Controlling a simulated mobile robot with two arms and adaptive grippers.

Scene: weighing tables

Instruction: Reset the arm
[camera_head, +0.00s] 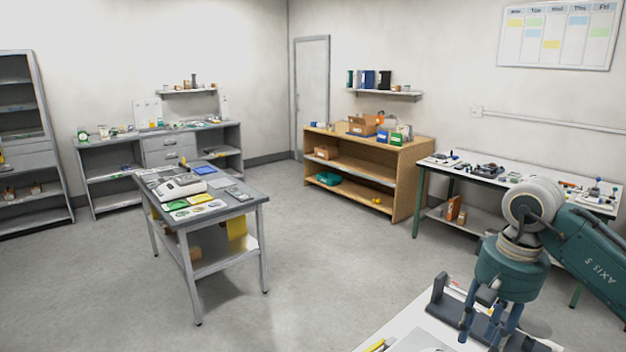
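My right arm, teal with a white joint, comes in from the right edge. My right gripper (488,326) points down over a white table (400,325) at the bottom right. Its blue-grey fingers stand apart, and I see nothing held between them. A dark grey stand or holder (440,291) is just left of and behind the fingers; I cannot tell whether they touch. My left arm and gripper are not in this view.
A grey table (250,208) with a white scale (180,185) stands at centre left. A wooden shelf unit (400,160) and a long white-topped bench (455,172) stand behind. Grey floor (330,260) lies open between them. A yellow item (376,345) lies at the white table's front.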

